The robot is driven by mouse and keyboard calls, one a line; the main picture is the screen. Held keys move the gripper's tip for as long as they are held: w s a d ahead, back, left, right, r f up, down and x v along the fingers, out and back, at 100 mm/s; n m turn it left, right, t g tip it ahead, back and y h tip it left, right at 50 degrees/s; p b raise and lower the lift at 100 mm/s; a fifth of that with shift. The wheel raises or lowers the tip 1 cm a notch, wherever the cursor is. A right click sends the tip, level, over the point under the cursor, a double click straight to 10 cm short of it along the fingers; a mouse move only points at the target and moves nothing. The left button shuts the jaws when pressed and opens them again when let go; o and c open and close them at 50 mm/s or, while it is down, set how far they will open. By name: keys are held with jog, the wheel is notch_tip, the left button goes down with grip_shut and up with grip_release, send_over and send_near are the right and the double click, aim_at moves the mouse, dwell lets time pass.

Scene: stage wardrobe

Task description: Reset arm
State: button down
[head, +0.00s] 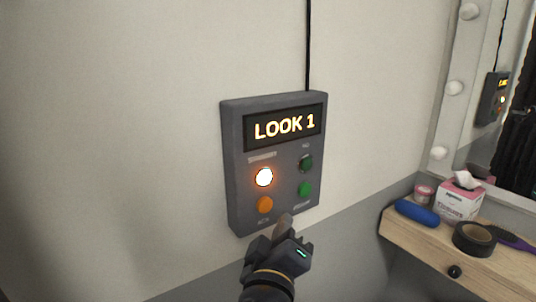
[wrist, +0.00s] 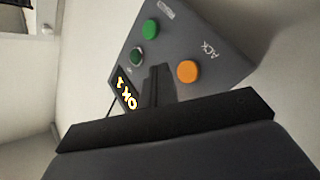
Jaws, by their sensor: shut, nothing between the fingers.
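A dark grey control box (head: 277,162) is fixed to the wall, with a lit display (head: 284,127) reading "LOOK 1". Below the display are a brightly glowing lamp (head: 264,177), a dark green button (head: 306,162), a green button (head: 305,189) and an orange button (head: 265,205). My gripper (head: 284,226) is shut and empty, just in front of the box's lower edge, below the buttons. In the wrist view, the orange button (wrist: 188,72) and green button (wrist: 151,31) show beyond my fingers (wrist: 160,85). I cannot tell whether the fingers touch the box.
A wooden shelf (head: 412,236) at the right holds a blue roll (head: 417,212), a tissue box (head: 460,200), black tape (head: 474,239) and a purple brush (head: 513,240). A bulb-framed mirror (head: 505,110) stands above it. The wall left of the box is bare.

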jog(key=shift+s+d+r+p, duration=0.25)
jog(key=shift+s+p, duration=0.1)
jog(key=shift+p, duration=2.3)
jog(key=shift+s+d+f, duration=0.15)
jog(key=shift+s+d, duration=0.55)
jog(key=shift+s, duration=0.35)
jog(key=shift+s+d+f, duration=0.1)
jog(key=shift+s+d, duration=0.6)
jog(key=shift+s, duration=0.35)
jog(key=shift+w+a, duration=0.1)
jog(key=shift+w, duration=0.05)
jog(key=w+a+b, duration=0.2)
jog(key=w+b, duration=0.1)
jog(key=w, duration=0.1)
jog(key=shift+w+a+f, duration=0.1)
jog(key=shift+a+f, duration=0.2)
jog(key=shift+a, duration=0.1)
jog(key=b, duration=0.3)
jog(key=shift+w+a, duration=0.1)
jog(key=shift+w, duration=0.05)
